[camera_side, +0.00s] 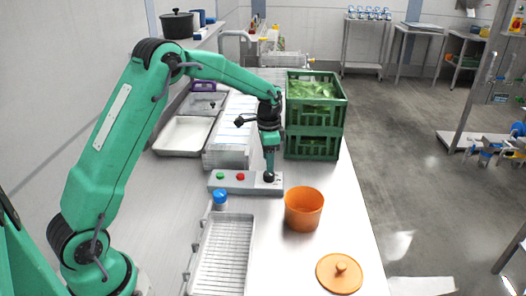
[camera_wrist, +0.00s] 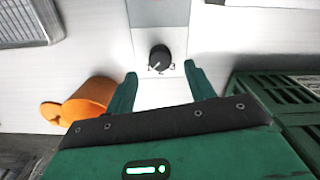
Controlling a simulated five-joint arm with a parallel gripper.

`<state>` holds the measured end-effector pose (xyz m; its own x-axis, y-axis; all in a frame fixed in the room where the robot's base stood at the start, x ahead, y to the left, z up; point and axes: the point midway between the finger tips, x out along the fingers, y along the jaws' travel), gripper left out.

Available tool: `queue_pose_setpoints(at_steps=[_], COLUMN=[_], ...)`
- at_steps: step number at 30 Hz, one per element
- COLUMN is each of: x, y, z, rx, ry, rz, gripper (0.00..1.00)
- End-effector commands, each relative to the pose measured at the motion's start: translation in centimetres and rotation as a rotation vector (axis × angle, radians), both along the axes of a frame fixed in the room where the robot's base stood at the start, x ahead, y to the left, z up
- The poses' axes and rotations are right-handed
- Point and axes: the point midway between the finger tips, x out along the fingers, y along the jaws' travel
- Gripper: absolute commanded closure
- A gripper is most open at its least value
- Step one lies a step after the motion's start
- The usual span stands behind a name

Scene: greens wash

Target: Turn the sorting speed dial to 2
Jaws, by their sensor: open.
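The black sorting speed dial (camera_side: 269,177) sits at the right end of a grey control box (camera_side: 225,182), which also has a green and a red button. In the wrist view the dial (camera_wrist: 159,56) lies between and just beyond my fingertips, with small digits by its near edge. A pale pointer mark seems to aim toward the lower left, near the 1, but it is small. My gripper (camera_side: 269,163) points down over the dial. In the wrist view my gripper (camera_wrist: 160,71) is open, one finger on each side, with visible gaps to the dial.
An orange pot (camera_side: 304,210) stands close to the box's right front, with its lid (camera_side: 339,273) lying farther forward. Stacked green crates (camera_side: 313,146) stand behind right.

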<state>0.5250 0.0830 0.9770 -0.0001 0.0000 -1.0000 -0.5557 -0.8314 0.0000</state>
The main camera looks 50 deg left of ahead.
Motion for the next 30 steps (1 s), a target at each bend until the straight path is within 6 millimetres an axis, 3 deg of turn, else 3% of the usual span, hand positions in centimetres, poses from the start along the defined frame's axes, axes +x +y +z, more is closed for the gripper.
queue_pose_setpoints(at_steps=[10, 23, 30], x=[0.0, 0.0, 0.0], y=[0.0, 0.0, 0.0], z=[-4.0, -4.9, -4.8], rx=[0.000, 0.000, 0.000], ry=[0.001, 0.000, 0.000], rz=[0.000, 0.000, 0.000], gripper=[0.46, 0.46, 0.89])
